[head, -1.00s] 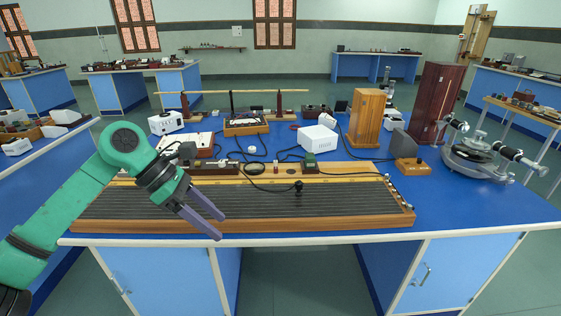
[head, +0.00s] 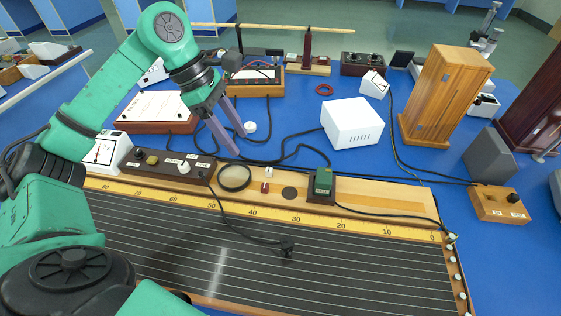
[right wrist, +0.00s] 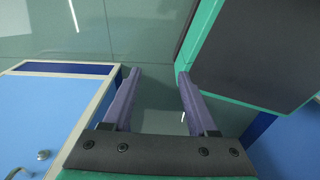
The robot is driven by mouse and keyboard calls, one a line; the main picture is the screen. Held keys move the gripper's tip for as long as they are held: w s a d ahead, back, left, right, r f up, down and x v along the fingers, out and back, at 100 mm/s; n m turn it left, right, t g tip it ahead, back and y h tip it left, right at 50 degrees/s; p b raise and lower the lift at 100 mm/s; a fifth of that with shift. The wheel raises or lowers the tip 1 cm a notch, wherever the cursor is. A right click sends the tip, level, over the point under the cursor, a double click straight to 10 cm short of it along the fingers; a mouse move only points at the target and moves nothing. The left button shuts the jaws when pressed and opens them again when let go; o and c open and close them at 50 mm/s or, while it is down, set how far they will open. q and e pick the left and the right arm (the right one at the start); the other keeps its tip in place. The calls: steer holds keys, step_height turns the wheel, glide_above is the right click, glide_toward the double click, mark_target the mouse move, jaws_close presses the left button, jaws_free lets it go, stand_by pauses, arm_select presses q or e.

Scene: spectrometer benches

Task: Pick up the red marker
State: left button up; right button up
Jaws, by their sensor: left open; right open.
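My right gripper (right wrist: 159,73) shows only in the right wrist view. It is open and empty, with floor and a blue cabinet below.
A dark ring (head: 234,178), a dark control box (head: 170,165) and a green-topped block (head: 322,182) stand near the red piece. A white box (head: 352,123) and a wooden cabinet (head: 444,95) stand behind. Black cables cross the bench.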

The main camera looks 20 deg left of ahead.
arm_select(q)
glide_toward(264, 185)
steer(key=p+x, duration=0.2)
steer(key=x, duration=0.6)
steer(key=shift+d+f, duration=0.15)
steer(key=shift+f, duration=0.15)
jaws_close()
arm_select(e)
steer(key=shift+s+r, duration=0.8)
steer(key=shift+r, duration=0.35)
